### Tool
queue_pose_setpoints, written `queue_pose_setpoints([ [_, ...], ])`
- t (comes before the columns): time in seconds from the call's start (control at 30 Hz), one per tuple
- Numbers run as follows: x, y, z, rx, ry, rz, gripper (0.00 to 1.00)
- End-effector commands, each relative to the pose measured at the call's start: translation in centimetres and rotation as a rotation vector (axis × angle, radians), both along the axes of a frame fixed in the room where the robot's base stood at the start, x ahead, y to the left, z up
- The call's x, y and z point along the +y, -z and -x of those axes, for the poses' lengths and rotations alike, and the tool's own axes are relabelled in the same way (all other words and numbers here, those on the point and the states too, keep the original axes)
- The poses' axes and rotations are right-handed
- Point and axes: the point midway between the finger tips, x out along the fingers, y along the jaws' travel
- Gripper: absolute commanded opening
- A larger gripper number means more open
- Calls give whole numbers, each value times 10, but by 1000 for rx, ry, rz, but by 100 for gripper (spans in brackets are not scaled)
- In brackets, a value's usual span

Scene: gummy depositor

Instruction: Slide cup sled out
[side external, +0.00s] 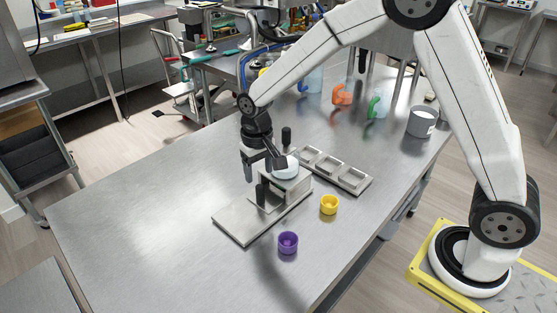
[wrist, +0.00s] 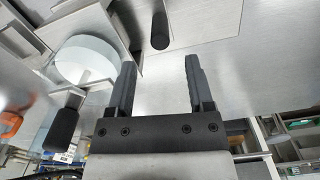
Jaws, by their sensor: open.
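The depositor is a grey metal stand (side external: 294,186) on a flat base plate (side external: 238,222), with a round pale hopper (side external: 286,169) on top. The hopper also shows in the wrist view (wrist: 86,60). A black upright post (side external: 261,194), apparently the cup sled's handle, stands at the depositor's front. The sled itself is hard to tell from the base. My gripper (side external: 263,168) is open and empty above this post. In the wrist view, a black post (wrist: 160,30) lies beyond the open fingertips (wrist: 159,72), between their lines and apart from them.
A black lever knob (side external: 286,136) rises beside the hopper. A yellow cup (side external: 329,205) and a purple cup (side external: 288,243) stand right of the base plate. A grey mold tray (side external: 337,170) lies behind. The table's left is clear.

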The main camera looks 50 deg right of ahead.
Motion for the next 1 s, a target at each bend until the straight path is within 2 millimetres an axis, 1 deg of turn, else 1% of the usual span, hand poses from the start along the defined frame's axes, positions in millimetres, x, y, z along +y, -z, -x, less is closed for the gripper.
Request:
queue_pose_setpoints([
  [0.17, 0, 4, 0, 2, 0, 0, 67],
  [0.27, 0, 11, 1, 3, 0, 1, 67],
  [0.7, 0, 60, 0, 2, 0, 0, 67],
  [0.9, 0, 74, 0, 0, 0, -1, 67],
  [1.0, 0, 77, 0, 0, 0, -1, 67],
])
